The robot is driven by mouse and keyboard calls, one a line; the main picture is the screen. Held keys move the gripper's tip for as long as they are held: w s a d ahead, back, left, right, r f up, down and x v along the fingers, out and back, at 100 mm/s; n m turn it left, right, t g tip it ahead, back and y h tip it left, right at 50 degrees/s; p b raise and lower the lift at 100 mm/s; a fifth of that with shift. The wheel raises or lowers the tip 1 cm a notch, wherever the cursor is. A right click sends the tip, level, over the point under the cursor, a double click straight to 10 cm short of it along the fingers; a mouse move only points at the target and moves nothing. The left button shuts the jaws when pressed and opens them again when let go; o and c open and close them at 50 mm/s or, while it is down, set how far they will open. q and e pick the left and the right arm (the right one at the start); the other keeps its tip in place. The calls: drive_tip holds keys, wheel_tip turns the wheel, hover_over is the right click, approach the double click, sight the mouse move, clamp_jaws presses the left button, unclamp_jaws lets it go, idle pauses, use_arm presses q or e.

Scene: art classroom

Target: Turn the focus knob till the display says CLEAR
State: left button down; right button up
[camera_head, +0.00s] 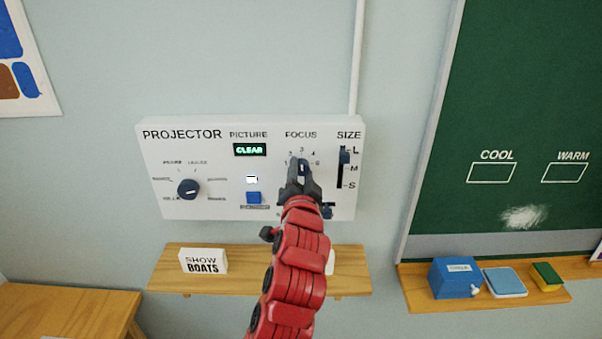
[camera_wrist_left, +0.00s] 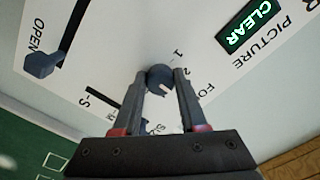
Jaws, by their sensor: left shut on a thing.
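The white projector panel (camera_head: 225,205) hangs on the wall. Its PICTURE display (camera_head: 250,150) is lit green and reads CLEAR; the display also shows in the left wrist view (camera_wrist_left: 250,24). My left gripper (camera_head: 303,168) is at the FOCUS dial, in front of the panel. In the left wrist view, its two fingers (camera_wrist_left: 160,88) are closed around the dark round focus knob (camera_wrist_left: 159,76), one on each side. The knob's white mark shows between the fingers. In the head view the gripper covers most of the knob. My right gripper is not in view.
A dark selector knob (camera_head: 188,188) and a blue button (camera_head: 254,197) are left of my gripper on the panel. The SIZE slider (camera_head: 345,156) is close on the right. Below, a wooden shelf (camera_head: 230,282) holds a SHOW BOATS card (camera_head: 203,261).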

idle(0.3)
use_arm(q)
drive_tip(key=shift+c, duration=2.2)
unclamp_jaws()
drive_tip(key=shift+s, duration=0.1)
